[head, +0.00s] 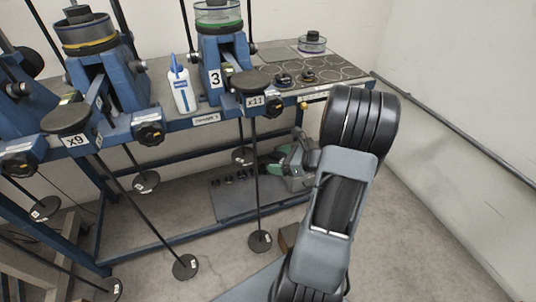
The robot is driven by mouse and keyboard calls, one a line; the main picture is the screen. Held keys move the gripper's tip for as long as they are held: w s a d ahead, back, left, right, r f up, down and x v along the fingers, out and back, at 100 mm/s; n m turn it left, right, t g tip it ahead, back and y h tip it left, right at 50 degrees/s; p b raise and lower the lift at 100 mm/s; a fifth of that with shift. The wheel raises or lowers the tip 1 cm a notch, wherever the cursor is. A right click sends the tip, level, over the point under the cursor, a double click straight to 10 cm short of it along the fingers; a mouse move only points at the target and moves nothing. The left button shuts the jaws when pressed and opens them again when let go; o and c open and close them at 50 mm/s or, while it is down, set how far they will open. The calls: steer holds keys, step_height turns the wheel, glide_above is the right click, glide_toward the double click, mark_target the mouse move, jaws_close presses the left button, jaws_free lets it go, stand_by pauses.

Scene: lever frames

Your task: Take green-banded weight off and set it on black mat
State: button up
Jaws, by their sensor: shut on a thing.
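My gripper (284,163) is small in the picture, below the bench top and left of my arm. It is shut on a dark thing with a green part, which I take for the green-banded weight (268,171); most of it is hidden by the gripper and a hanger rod. The dark mat (226,206) lies low under the bench, with several small dark weights along its back part. The held weight is near the mat's right back side; I cannot tell whether it touches.
A thin hanger rod (258,190) from the x11 lever end (252,82) stands close left of my gripper. More hangers (186,266) hang to the left. Lever frame 3 (213,75) and a white bottle (181,88) stand on the bench. A wall (470,100) is at right.

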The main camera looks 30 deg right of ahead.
steer(key=s+d, duration=0.2)
steer(key=s+p, duration=0.1)
steer(key=s, duration=0.1)
steer(key=shift+d+r, duration=0.3)
steer(key=shift+d, duration=0.1)
steer(key=shift+r, duration=0.2)
steer(key=shift+s+d, duration=0.1)
steer(key=shift+s, duration=0.1)
steer(key=s+d+p, duration=0.2)
steer(key=s+d, duration=0.1)
steer(key=s, duration=0.2)
steer(key=shift+s+d, duration=0.4)
stand_by(1.1)
steer(key=shift+s, duration=0.1)
stand_by(0.6)
